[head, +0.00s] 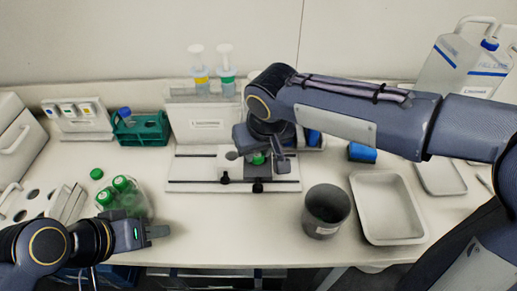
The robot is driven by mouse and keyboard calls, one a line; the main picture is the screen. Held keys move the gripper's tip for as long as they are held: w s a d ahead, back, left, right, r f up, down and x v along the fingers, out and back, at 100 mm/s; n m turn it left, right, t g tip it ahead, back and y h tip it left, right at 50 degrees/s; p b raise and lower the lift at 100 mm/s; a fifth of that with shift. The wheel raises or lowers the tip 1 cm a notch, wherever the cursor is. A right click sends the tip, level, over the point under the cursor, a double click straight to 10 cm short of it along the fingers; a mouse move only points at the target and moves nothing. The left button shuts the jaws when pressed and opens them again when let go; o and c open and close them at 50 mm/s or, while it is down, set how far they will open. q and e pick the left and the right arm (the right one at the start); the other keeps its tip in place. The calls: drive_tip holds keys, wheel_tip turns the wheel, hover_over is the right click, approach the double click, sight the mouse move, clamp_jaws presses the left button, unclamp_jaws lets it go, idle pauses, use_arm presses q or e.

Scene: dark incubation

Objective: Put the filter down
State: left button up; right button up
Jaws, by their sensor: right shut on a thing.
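My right gripper (262,158) reaches in from the right over the white stand (203,187) in the middle of the bench. It points down and is shut on the filter, which is mostly hidden behind the hand. A small green part (258,158) shows just under the hand; I cannot tell whether it belongs to the filter or to something on the stand. My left gripper (160,235) is low at the left, near the bench's front edge, away from the stand. It looks empty, and its jaw opening is unclear.
Green-capped bottles (122,184) stand beside my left gripper. A green rack (142,131) and two syringes, yellow (200,76) and green (227,77), are behind. A dark beaker (327,209), a blue cylinder (362,153) and a bare tray (388,207) are at right. The front middle is clear.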

drive_tip(key=shift+f, duration=0.2)
drive_tip(key=o, duration=0.9)
drive_tip(key=shift+r, duration=0.1)
drive_tip(key=shift+r, duration=0.1)
drive_tip(key=v, duration=1.2)
drive_tip(key=s+d+f+m+y, duration=0.1)
drive_tip(key=s+d+f, duration=0.1)
drive_tip(key=d, duration=0.5)
drive_tip(key=s+d+f+m+y, duration=0.1)
drive_tip(key=s+d+f, duration=0.15)
drive_tip(key=d, duration=0.35)
drive_tip(key=s+d+f+m, duration=0.1)
drive_tip(key=s+d+f, duration=0.1)
drive_tip(key=s+f, duration=0.1)
drive_tip(key=s+d+f+m+t, duration=0.1)
drive_tip(key=s+d+f, duration=0.1)
drive_tip(key=s+f, duration=0.1)
drive_tip(key=s+d+f+m+t, duration=0.1)
drive_tip(key=s+d+f+m, duration=0.1)
drive_tip(key=s+f, duration=0.2)
drive_tip(key=shift+d+y, duration=0.1)
drive_tip(key=shift+y, duration=0.2)
